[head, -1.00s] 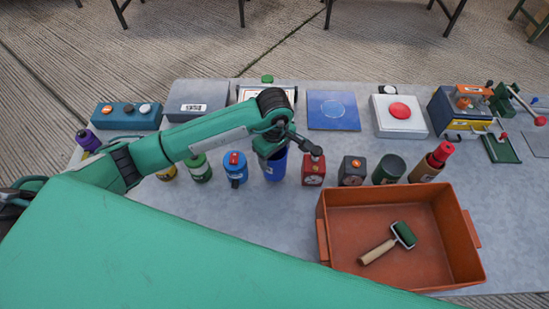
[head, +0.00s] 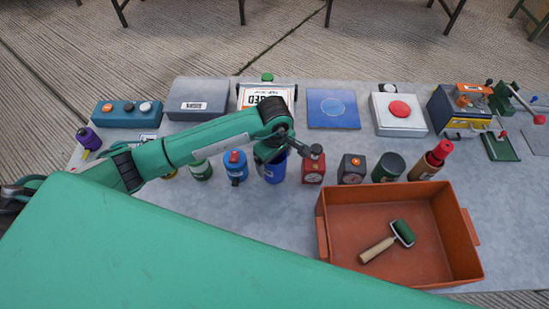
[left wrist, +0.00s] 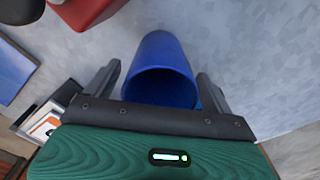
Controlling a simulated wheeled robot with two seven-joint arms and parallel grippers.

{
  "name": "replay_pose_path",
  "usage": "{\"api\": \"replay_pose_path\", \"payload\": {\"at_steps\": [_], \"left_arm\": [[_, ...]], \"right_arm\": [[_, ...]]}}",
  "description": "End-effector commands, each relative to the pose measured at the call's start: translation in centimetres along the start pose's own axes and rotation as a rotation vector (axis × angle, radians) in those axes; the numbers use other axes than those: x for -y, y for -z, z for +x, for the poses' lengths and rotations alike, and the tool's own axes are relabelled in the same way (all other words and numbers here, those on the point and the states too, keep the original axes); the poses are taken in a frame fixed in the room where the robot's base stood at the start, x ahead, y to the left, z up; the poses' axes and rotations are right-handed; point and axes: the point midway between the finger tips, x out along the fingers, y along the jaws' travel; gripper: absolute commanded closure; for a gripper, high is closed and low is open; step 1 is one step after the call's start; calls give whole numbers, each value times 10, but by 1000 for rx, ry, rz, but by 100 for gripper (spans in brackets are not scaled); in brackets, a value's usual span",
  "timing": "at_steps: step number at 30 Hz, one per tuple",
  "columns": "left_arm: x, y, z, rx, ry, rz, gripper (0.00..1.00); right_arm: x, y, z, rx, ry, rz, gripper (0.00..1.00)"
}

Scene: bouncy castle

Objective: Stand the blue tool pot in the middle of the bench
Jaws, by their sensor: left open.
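The blue tool pot (head: 276,170) stands upright on the grey bench (head: 250,215), in the row of objects and left of the red box-shaped timer (head: 313,169). My left gripper (head: 268,152) is at the pot's top and partly hides it in the head view. In the left wrist view, the pot (left wrist: 160,50) shows its open, empty-looking mouth between the two spread fingers of the left gripper (left wrist: 158,72). The fingers lie on either side of it, and I see a narrow gap at each side. My right gripper is not in view.
An orange tray (head: 327,225) with a green roller (head: 403,233) stands at the front right. A dark timer (head: 352,169), a dark green can (head: 389,168) and a red-topped bottle (head: 430,162) stand to the right. Bare bench lies in front of the row.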

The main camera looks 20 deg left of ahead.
Motion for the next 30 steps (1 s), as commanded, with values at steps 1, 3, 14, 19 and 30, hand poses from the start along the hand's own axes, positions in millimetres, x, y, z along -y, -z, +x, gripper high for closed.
{"api": "replay_pose_path", "payload": {"at_steps": [1,3,14,19,30], "left_arm": [[0,0,-3,0,0,0,14],[-1,0,-7,-1,-3,0,14],[-1,1,-78,-3,-5,1,14],[-1,1,-105,-2,-3,0,14],[0,0,-122,0,1,-1,14]], "right_arm": [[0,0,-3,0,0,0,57],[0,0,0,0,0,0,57],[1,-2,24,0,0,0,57],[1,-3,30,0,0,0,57],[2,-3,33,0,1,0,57]]}}
